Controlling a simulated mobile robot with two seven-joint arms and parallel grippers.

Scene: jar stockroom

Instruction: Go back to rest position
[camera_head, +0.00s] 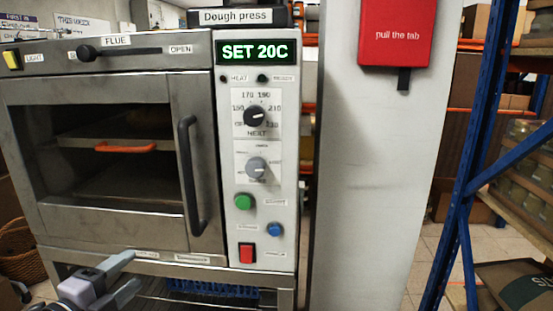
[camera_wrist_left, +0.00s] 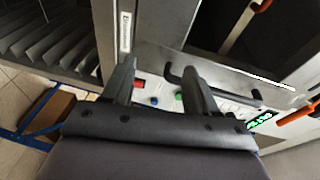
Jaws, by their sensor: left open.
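My left gripper (camera_head: 133,270) is at the lower left of the head view, in front of the oven's lower edge. Its two fingers are apart with nothing between them. In the left wrist view the open fingers (camera_wrist_left: 158,67) point toward the oven front, with the red, blue and green buttons showing between and beyond them. The gripper looks clear of the oven front, but the exact gap is hard to tell. My right gripper is in neither view.
The oven (camera_head: 105,239) has its door shut, a dark handle (camera_head: 190,175) and a display (camera_head: 252,52) reading "SET 20C". A pale pillar (camera_head: 375,180) with a red box (camera_head: 395,33) stands right of it, then a blue rack post (camera_head: 463,190). A basket (camera_head: 20,250) sits at left.

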